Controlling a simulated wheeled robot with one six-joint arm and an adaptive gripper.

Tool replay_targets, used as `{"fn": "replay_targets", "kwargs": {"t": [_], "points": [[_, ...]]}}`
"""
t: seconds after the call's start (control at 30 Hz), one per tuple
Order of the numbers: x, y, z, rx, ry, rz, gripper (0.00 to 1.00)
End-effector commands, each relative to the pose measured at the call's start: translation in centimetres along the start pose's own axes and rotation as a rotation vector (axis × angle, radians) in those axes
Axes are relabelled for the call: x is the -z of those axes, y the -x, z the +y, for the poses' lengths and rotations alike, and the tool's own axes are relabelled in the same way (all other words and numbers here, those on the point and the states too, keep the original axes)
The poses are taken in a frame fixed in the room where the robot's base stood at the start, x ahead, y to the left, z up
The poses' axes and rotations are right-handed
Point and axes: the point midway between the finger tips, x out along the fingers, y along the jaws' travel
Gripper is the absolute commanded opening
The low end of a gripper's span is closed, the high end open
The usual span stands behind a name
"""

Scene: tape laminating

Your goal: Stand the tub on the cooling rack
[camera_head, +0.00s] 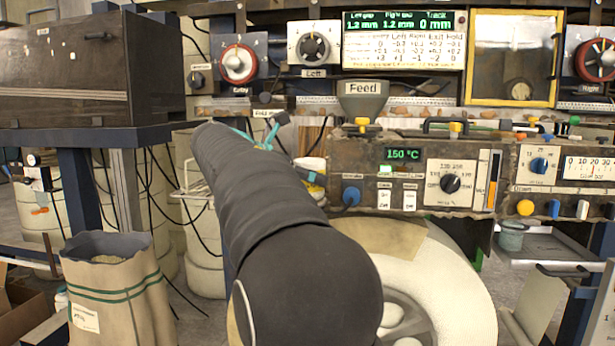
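A small tub (313,165) with a pale top and a yellow band shows just right of my black arm, in front of the machine. My arm hides part of it. A pale wire rack (192,182), which may be the cooling rack, shows left of my arm and is partly hidden by it. What looks like my gripper (264,135), with dark and teal parts, shows past the far end of my arm. Its fingertips are too small and covered to tell whether they are open or hold anything. I cannot tell whether it touches the tub.
The machine's control panel (400,180) spans the right side, under a Feed hopper (362,98). A large white roll (450,290) is below it. A paper sack (118,290) stands at the lower left. A teal cup (512,236) is at the right. Cables hang behind my arm.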

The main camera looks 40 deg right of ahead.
Motion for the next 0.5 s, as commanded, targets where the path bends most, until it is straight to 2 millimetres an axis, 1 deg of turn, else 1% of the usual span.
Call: {"fn": "replay_targets", "kwargs": {"t": [0.13,0.17,0.27,0.5], "points": [[-0.5,0.2,0.0,-0.001,-0.001,0.000,0.90],[-0.5,0.6,0.1,-0.002,0.000,0.000,0.90],[-0.5,2.0,0.1,-0.004,0.001,0.000,0.90],[-0.5,7.0,0.1,-0.005,0.001,0.000,0.90]]}}
